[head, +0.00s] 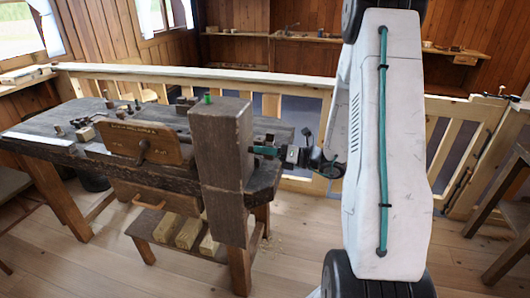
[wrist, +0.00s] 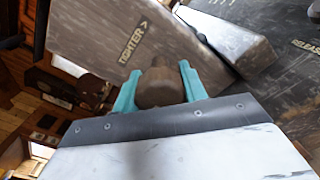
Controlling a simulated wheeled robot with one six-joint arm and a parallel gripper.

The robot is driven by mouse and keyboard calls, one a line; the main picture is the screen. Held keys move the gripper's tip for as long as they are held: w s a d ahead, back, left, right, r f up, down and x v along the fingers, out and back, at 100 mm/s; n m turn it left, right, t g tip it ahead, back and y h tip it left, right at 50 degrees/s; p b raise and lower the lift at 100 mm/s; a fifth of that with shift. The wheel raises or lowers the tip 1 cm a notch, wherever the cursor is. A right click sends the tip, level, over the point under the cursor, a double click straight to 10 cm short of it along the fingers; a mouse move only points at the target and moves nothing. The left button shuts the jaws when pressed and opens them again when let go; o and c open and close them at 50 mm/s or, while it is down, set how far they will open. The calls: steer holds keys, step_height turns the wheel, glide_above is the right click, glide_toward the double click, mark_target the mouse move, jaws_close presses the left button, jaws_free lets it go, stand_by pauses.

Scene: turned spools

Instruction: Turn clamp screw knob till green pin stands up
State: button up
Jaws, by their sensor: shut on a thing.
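A large dark wooden block (head: 222,150) stands upright at the front of the workbench. A short green pin (head: 207,99) shows at its top edge; how far it stands out is hard to tell. My gripper (head: 254,150) reaches the right side of the block with its teal fingers. In the wrist view, my gripper (wrist: 158,70) is shut on a round brown wooden knob (wrist: 160,88), one finger on either side. The block face behind the knob bears the word "TIGHTER" with an arrow (wrist: 133,47). The knob is hidden in the head view.
A wooden railing (head: 300,82) runs behind.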

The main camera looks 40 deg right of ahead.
steer(key=m, duration=0.4)
steer(key=shift+f+m, duration=0.1)
steer(key=shift+m, duration=0.2)
steer(key=m, duration=0.3)
steer(key=shift+s+m, duration=0.1)
steer(key=shift+m, duration=0.3)
steer(key=m, duration=0.3)
steer(key=shift+m, duration=2.1)
steer(key=shift+f, duration=0.1)
steer(key=o, duration=1)
steer(key=shift+d, duration=0.1)
steer(key=shift+v, duration=3.9)
